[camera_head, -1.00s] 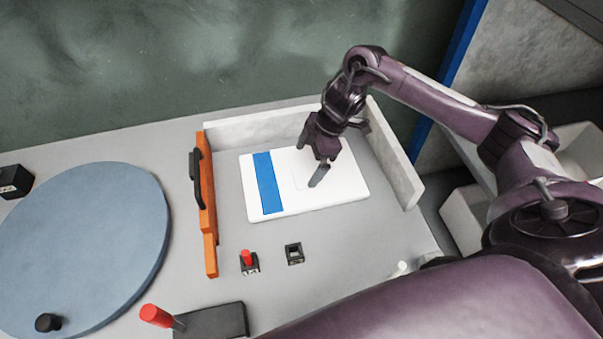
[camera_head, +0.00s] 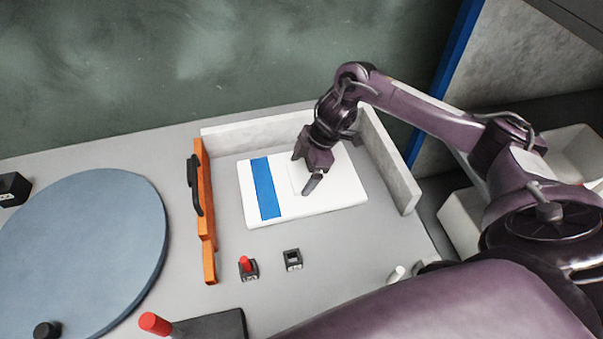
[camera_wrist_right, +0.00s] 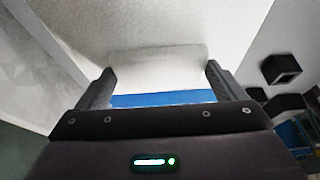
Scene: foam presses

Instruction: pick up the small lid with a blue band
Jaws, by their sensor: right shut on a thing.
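The small lid is a flat white slab (camera_head: 335,198) with a blue band (camera_head: 265,188) across its left part. It lies flat in the walled corner of the table. My right gripper (camera_head: 303,174) is over the middle of the lid, just right of the band, and is shut on its raised white part. In the right wrist view the two fingers (camera_wrist_right: 160,72) stand on either side of this white part, with the blue band (camera_wrist_right: 160,99) showing between them. The finger contact itself is partly hidden. My left gripper is not in view.
An orange guard with a black handle (camera_head: 194,185) stands left of the lid. Low pale walls (camera_head: 270,132) bound it behind and right. A red-tipped switch (camera_head: 246,266) and a small black square socket (camera_head: 293,259) are in front. A round blue-grey disc (camera_head: 80,250) is far left.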

